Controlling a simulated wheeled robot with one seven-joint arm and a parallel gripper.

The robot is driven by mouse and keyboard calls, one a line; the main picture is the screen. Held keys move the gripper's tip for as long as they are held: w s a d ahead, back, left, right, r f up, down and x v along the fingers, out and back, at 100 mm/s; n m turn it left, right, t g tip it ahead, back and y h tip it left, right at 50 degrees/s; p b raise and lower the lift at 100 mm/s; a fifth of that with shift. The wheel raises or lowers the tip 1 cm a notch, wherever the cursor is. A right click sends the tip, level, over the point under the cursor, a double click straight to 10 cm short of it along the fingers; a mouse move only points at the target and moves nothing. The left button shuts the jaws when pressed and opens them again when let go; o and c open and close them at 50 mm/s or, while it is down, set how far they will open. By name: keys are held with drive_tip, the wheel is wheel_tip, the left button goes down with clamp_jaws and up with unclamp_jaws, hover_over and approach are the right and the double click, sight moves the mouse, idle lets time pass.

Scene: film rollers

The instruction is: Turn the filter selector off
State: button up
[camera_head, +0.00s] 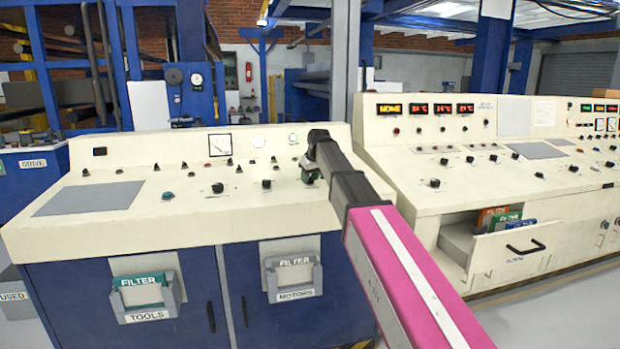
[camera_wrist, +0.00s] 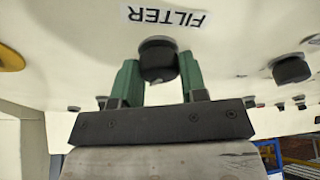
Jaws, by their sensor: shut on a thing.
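The filter selector is a round black knob (camera_wrist: 158,62) on the cream console panel, under an upside-down FILTER label (camera_wrist: 163,16) in the wrist view. My gripper (camera_wrist: 158,80) has its two green fingers on either side of the knob, shut on it. In the head view my gripper (camera_head: 310,172) is at the right end of the left console's sloping top (camera_head: 240,195). The knob is mostly hidden there by the gripper and arm. Which way the knob points cannot be told from either view.
Other black knobs stand close by, one at the right in the wrist view (camera_wrist: 291,69) and one left of my gripper (camera_head: 266,184). The right console (camera_head: 470,150) has an open drawer (camera_head: 500,240) with binders.

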drive_tip(key=n+g+y, duration=0.1)
drive_tip(key=n, duration=0.4)
drive_tip(key=shift+w+n, duration=0.1)
drive_tip(key=shift+n, duration=0.2)
drive_tip(key=shift+n+g+y, duration=0.3)
drive_tip(key=shift+n+g, duration=0.4)
drive_tip(key=shift+n, duration=1.4)
drive_tip(key=o, duration=0.9)
drive_tip(key=shift+d+r, duration=0.1)
drive_tip(key=v, duration=1)
drive_tip(key=shift+r, duration=0.35)
